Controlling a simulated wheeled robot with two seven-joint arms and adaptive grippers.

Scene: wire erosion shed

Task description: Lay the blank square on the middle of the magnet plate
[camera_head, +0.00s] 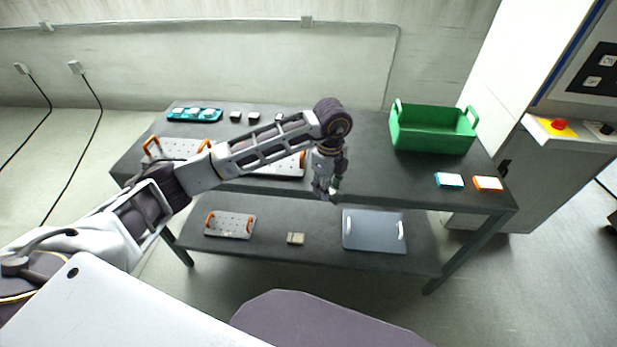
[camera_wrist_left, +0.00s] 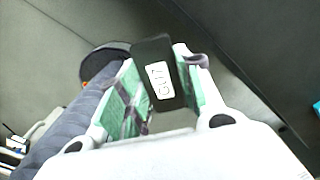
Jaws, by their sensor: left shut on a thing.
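My left gripper (camera_head: 328,190) hangs over the front part of the grey table, to the right of the plates. In the left wrist view, its green-padded fingers (camera_wrist_left: 152,92) are shut on a dark block with a white label (camera_wrist_left: 160,80), which looks like the blank. The block sits slightly tilted in that view. In the head view it is too small to make out. A pale plate with orange handles (camera_head: 178,149) lies on the table at left. Another such plate (camera_head: 285,168) lies partly behind my left arm. I cannot tell which is the magnet plate. My right gripper is not in view.
A teal rack (camera_head: 174,113) and small dark blocks (camera_head: 235,115) stand at the back left. A green crate (camera_head: 432,140) stands at the back right, with teal (camera_head: 449,180) and orange (camera_head: 488,183) labelled pieces in front. The lower shelf (camera_head: 325,259) holds plates and a small box.

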